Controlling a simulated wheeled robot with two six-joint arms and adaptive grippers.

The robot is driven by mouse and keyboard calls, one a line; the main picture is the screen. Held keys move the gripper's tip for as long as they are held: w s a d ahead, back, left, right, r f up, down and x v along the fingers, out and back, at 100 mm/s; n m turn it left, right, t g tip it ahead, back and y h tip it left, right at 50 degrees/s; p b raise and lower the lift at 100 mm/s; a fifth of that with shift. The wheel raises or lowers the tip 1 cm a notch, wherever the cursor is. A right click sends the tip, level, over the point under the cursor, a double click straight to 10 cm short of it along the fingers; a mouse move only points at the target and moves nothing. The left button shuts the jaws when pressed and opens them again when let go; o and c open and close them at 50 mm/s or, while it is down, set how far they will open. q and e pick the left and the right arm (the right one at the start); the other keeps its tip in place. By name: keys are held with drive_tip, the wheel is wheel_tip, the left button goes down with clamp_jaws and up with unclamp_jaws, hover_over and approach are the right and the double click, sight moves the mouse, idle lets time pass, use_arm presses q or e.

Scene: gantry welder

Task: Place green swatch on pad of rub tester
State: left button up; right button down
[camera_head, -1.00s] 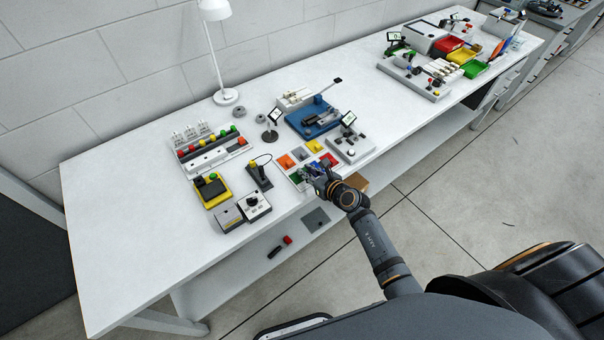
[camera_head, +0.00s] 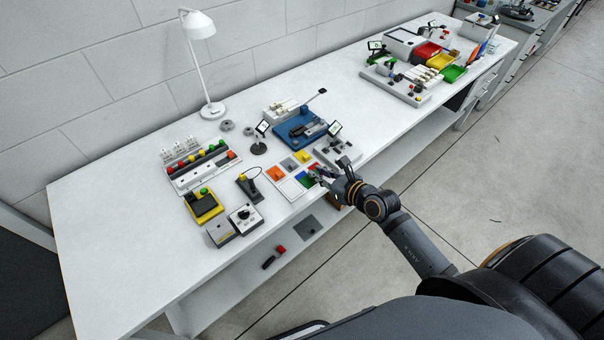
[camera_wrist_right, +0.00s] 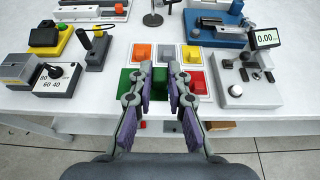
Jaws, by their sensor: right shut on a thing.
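The green swatch (camera_wrist_right: 131,78) is in my right gripper (camera_wrist_right: 160,72), mostly hidden by the fingers in the right wrist view. In the head view the right gripper (camera_head: 318,174) is low over the front row of the swatch board (camera_head: 289,189), whose left front slot now shows white. Orange (camera_head: 276,173), grey (camera_head: 289,164) and yellow (camera_head: 303,156) swatches lie in the back row. A red swatch (camera_wrist_right: 197,82) shows beside the right finger. The rub tester (camera_head: 290,134), which has a blue base, stands behind the board; its pad cannot be made out. My left gripper is out of view.
A grey device with a display (camera_head: 335,129) stands right of the board. A small stand with a screen (camera_head: 259,147) is behind it. The table's front edge is close.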

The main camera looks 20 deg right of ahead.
drive_tip(key=s+d, duration=0.1)
drive_tip(key=s, duration=0.1)
drive_tip(key=s+d+f, duration=0.1)
drive_tip(key=s+d, duration=0.1)
drive_tip(key=shift+s+d+b, duration=0.3)
drive_tip(key=shift+b, duration=0.05)
idle(0.3)
